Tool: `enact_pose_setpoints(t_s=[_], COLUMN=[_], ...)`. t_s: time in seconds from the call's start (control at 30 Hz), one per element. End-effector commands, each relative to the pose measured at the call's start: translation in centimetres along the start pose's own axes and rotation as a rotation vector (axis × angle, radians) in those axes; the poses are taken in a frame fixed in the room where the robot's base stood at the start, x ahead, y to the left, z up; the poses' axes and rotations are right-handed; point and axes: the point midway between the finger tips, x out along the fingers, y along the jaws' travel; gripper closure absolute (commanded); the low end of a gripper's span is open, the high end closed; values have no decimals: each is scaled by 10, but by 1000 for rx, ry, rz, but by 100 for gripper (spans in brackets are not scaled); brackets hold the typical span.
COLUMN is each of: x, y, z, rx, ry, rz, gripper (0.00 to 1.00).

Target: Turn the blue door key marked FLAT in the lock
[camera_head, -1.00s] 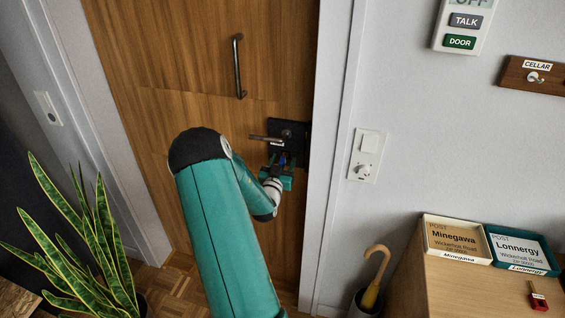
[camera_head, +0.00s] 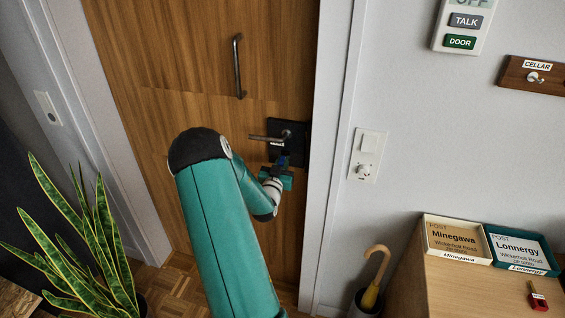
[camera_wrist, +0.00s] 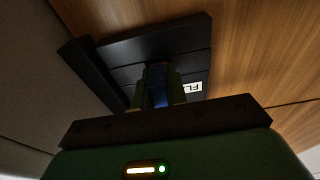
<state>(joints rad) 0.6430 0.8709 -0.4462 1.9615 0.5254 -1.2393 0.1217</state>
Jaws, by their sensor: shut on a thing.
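The wooden door (camera_head: 190,70) has a dark lock plate (camera_head: 298,130) with a lever handle (camera_head: 265,138) pointing left. My gripper (camera_head: 283,166) is at the lower part of the plate. In the wrist view my gripper (camera_wrist: 158,100) is shut on the blue key (camera_wrist: 157,84), which points at the dark lock plate (camera_wrist: 190,45). The keyhole is hidden behind the key and fingers, so I cannot tell how deep the key sits.
A door frame (camera_head: 336,130) stands just right of the lock. A switch panel (camera_head: 367,155) is on the wall. A cabinet (camera_head: 430,290) at the lower right holds post trays and a red-tagged key (camera_head: 537,297). An umbrella (camera_head: 373,280) and a plant (camera_head: 95,240) flank the door.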

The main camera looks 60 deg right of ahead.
Motion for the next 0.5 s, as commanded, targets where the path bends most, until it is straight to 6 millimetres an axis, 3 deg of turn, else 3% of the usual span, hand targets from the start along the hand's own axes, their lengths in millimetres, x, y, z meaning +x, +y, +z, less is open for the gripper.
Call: enact_pose_setpoints(t_s=[0.23,0.5], x=[2,4], y=[1,1], z=[-1,-1], rx=[60,432], ry=[2,3], rz=[1,2], gripper=[100,100])
